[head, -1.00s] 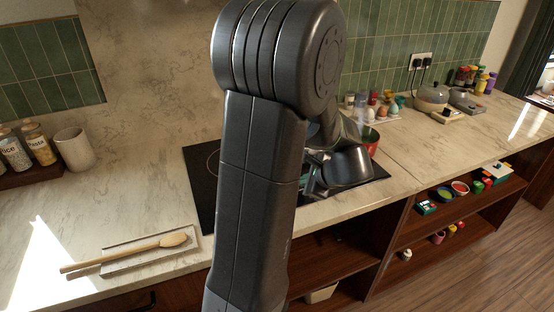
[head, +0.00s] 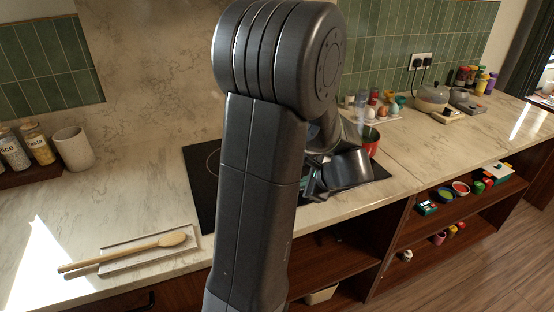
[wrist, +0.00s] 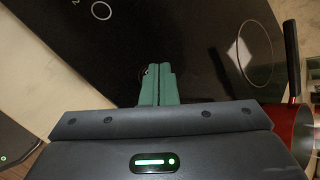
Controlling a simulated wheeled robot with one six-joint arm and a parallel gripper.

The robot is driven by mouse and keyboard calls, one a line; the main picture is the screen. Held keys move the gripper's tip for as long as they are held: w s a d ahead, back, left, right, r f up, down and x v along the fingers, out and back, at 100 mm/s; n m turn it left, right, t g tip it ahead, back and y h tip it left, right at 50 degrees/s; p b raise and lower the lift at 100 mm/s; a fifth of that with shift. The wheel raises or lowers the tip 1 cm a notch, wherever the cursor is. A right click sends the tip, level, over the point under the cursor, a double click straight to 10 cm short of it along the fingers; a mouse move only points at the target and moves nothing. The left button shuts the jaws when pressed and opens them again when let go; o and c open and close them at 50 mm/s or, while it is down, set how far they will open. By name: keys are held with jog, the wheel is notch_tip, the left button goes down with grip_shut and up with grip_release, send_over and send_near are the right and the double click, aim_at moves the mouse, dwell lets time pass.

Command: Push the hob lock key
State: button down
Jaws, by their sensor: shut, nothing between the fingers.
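The black glass hob (head: 204,196) is set in the counter, mostly hidden behind my arm in the head view. In the wrist view the hob (wrist: 200,50) fills much of the picture, with a white ring mark (wrist: 101,10) at the upper left. My gripper (wrist: 157,68) has its green fingers together and empty, with the tips over the hob's dark surface. A small pale mark (wrist: 146,71) shows right beside the fingertips, partly covered by them. I cannot tell if it is the lock key, or if the tips touch the glass.
A red pot (head: 372,140) stands on the hob; in the wrist view the red pot (wrist: 291,125) and its dark handle are close on the right. A wooden spoon (head: 125,253) lies on a tray at the left. Several small items stand behind the hob.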

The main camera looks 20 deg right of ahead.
jog(key=shift+f, duration=0.15)
jog(key=shift+r+p, duration=0.4)
jog(key=shift+r, duration=0.25)
jog(key=shift+r, duration=0.1)
notch_tip(320, 180, up, 6)
jog(key=p, duration=0.4)
jog(key=shift+p, duration=0.4)
jog(key=shift+f, duration=0.2)
